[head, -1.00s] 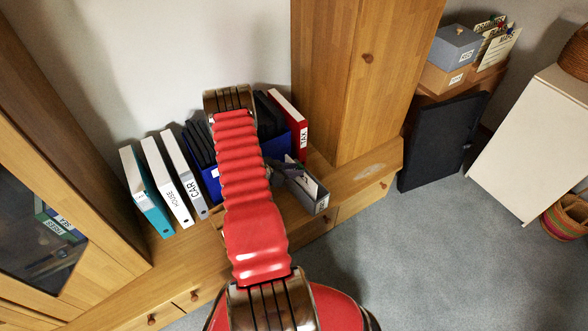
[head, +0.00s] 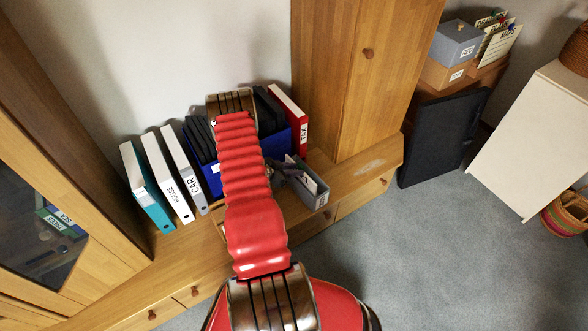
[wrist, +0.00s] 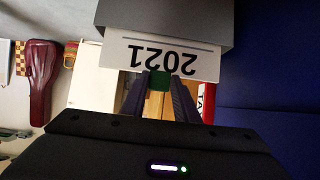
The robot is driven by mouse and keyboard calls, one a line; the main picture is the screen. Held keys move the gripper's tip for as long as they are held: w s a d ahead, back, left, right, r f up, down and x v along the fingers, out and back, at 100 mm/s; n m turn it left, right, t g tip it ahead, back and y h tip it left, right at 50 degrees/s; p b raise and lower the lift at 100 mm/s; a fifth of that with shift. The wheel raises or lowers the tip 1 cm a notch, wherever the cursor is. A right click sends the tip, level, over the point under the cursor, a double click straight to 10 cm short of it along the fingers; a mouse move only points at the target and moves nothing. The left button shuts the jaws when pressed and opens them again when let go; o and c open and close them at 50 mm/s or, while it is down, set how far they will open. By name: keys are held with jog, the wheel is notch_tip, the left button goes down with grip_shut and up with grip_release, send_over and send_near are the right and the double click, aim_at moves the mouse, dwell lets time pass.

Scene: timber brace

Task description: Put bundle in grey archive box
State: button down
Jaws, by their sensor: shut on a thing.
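The grey archive box (head: 318,199) stands on the low wooden cabinet, right of the blue file holder. Its grey wall (wrist: 165,18) fills the top of the wrist view. The bundle (wrist: 120,61) shows there as a white sheet marked 2021, upside down in the picture, with a green piece (wrist: 159,81) at its edge. My gripper (wrist: 160,82) is shut on this green piece. The rest of the bundle goes behind the box wall, so it seems partly inside; how deep is hidden. In the head view my dark gripper (head: 283,171) is at the box, partly behind my red arm.
The blue holder (head: 277,148) with black folders and a red TAX binder (head: 289,115) stand close behind the box. White binders (head: 166,177) stand to the left. A tall wooden cupboard (head: 345,80) rises at the right. The cabinet top (head: 365,163) is bare right of the box.

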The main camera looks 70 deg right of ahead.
jog(key=shift+f, duration=1.35)
jog(key=shift+h, duration=0.3)
jog(key=c, duration=0.8)
grip_release()
jog(key=shift+r, duration=0.1)
